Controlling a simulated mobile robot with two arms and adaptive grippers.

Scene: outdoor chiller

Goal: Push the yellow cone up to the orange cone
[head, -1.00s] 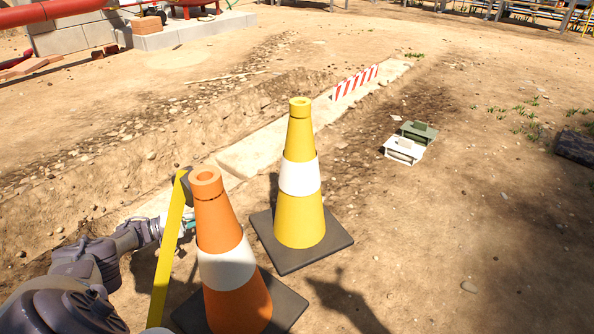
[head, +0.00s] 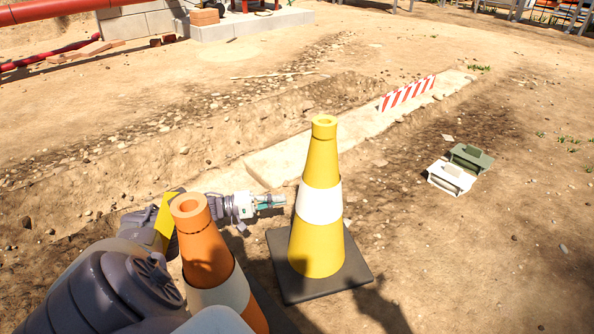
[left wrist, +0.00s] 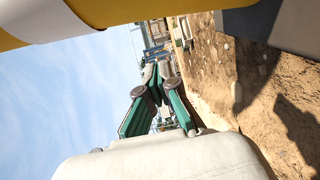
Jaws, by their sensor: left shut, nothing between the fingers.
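The yellow cone (head: 318,245) with a white band stands upright on its dark square base (head: 345,284) right of centre in the head view. The orange cone (head: 205,255) stands nearer and to the left, its lower part cut off by the frame and partly hidden by my arm. My left gripper (head: 284,200) is shut and empty, just left of the yellow cone at white-band height; I cannot tell if they touch. In the left wrist view its green fingers (left wrist: 158,72) meet at the tips, and the yellow cone (left wrist: 115,10) fills the top edge, apart from them.
A shallow trench with a pale slab (head: 290,158) runs behind the cones. A red-and-white striped board (head: 407,93) stands farther back. White (head: 451,177) and green (head: 471,157) boxes lie right. The ground at lower right is clear.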

